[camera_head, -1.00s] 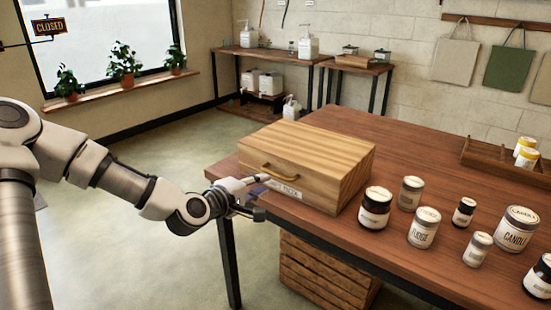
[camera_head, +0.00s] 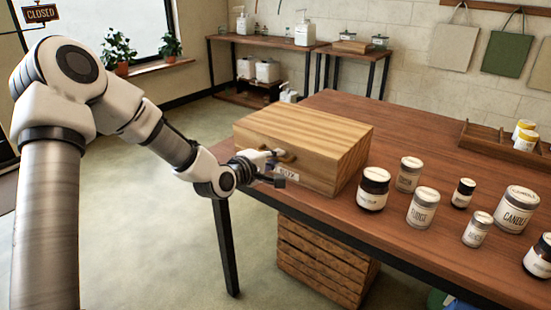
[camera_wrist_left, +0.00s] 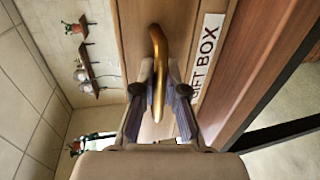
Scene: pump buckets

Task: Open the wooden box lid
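The wooden box (camera_head: 315,138) is light brown and stands on the table at its left edge with its lid closed. A brass handle (camera_wrist_left: 157,50) sticks out from its front, with a white "GIFT BOX" label (camera_wrist_left: 207,52) beside it. In the head view my left gripper (camera_head: 277,167) is at the front of the box and hides part of the handle and label. In the left wrist view its two fingers (camera_wrist_left: 164,92) are apart, with the handle between them and a gap to the right-hand finger. My right gripper is out of view.
Several jars and candle tins, such as a dark jar (camera_head: 373,189), stand on the brown table (camera_head: 425,150) right of the box. A wooden tray (camera_head: 487,140) is at the far right. A slatted crate (camera_head: 318,262) stands below the table.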

